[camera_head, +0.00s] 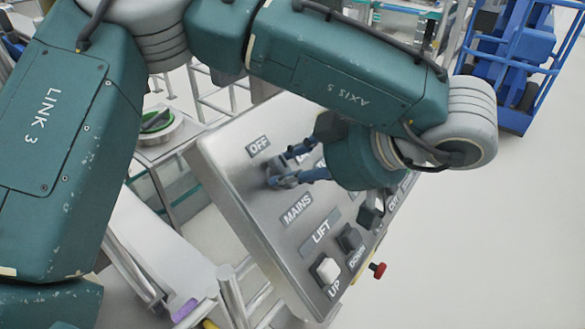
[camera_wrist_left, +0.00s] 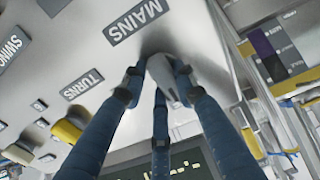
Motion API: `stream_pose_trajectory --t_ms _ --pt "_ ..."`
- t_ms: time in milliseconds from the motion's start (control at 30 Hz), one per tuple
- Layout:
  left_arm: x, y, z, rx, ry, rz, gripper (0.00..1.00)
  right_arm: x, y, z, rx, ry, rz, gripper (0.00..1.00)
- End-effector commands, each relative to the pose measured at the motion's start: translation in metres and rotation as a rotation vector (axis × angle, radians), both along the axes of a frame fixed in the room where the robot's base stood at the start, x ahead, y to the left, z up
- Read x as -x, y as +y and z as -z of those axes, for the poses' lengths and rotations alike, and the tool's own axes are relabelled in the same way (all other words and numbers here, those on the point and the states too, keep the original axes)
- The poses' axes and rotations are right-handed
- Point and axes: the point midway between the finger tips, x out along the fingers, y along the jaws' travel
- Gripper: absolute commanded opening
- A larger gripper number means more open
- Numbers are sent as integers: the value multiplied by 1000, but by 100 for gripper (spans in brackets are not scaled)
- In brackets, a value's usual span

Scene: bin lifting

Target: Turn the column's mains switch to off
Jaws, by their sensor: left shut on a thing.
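The grey sloping column panel (camera_head: 243,200) lies in the middle of the head view. An OFF label (camera_head: 258,146) is near its upper left edge and a MAINS label (camera_head: 297,209) is lower down. My left gripper (camera_head: 284,171) reaches in from the right between these labels, its blue fingers closed around the mains switch. In the left wrist view, the fingers (camera_wrist_left: 158,88) close on the switch, a pale grey knob (camera_wrist_left: 163,72), beside the MAINS label (camera_wrist_left: 133,22). The fingers hide much of the knob, so I cannot tell which way it points. My right gripper is not in view.
A white UP button (camera_head: 327,269), a dark DOWN button (camera_head: 349,238) and a red knob (camera_head: 378,270) are on the panel's lower right. A green dial (camera_head: 156,121) stands left of the panel. A blue frame (camera_head: 510,65) is at the back right. The floor at right is clear.

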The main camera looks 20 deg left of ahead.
Motion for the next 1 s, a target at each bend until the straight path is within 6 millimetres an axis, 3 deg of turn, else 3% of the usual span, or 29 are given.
stream_pose_trajectory --t_ms 33,133,533,1000 --pt "0 -1 0 4 -2 0 30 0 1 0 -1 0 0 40" --pt "0 -1 0 3 -2 0 48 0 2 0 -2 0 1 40" --pt "2 -6 -5 1 -2 1 48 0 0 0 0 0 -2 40" --pt "25 -72 -64 1 -6 1 48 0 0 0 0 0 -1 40"
